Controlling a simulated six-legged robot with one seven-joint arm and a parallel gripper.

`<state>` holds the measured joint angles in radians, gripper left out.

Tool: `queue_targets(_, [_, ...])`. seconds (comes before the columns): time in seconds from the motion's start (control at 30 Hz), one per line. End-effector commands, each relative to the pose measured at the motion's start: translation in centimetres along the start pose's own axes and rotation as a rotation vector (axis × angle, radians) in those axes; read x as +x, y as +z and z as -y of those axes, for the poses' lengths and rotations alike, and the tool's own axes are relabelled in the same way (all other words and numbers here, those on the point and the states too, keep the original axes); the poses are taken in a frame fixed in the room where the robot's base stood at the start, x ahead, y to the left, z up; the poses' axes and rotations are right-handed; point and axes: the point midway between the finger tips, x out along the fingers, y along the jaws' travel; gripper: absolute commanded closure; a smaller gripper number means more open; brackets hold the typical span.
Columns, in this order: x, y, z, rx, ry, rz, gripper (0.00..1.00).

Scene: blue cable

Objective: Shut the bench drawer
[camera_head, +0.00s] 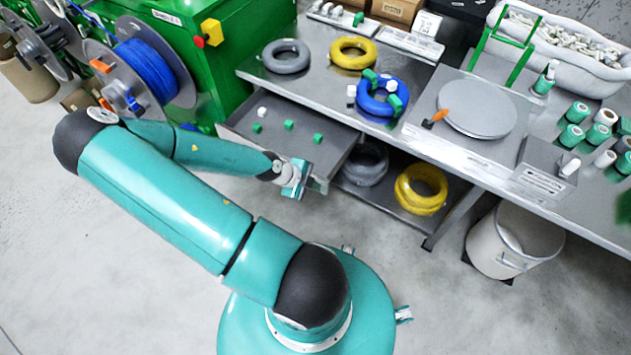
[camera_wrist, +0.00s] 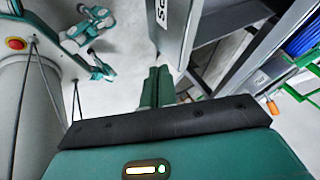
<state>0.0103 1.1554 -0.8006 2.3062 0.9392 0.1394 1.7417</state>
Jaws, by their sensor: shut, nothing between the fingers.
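The bench drawer (camera_head: 335,143) stands pulled out below the left part of the metal bench top. It is grey and shallow, with a few small green pieces and a white piece inside. My gripper (camera_head: 320,184) is at the front right corner of the drawer, on its outer side. In the wrist view the green fingers (camera_wrist: 157,84) are shut together and hold nothing. A grey panel with a lettered label (camera_wrist: 176,28), seemingly the drawer front, lies just beyond the fingertips. I cannot tell whether they touch it. My arm hides part of the drawer's front edge.
The bench top (camera_head: 315,84) holds grey, yellow and blue (camera_head: 380,97) cable coils and a round turntable (camera_head: 477,108). Grey and yellow coils lie on the shelf below. A white bin (camera_head: 510,242) stands at right, a green machine (camera_head: 215,60) at left. The near floor is clear.

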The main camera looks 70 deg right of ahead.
Motion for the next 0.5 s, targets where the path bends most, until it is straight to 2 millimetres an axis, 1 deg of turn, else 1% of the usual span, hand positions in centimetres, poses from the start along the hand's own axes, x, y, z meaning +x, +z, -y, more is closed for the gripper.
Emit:
queue_targets(0.03, [0.26,0.05,0.50,0.002,0.000,0.001,1.00])
queue_targets(0.13, [0.53,0.01,1.02,0.002,0.000,0.000,1.00])
queue_targets(0.5, [0.59,0.03,1.18,-0.001,-0.001,0.001,1.00])
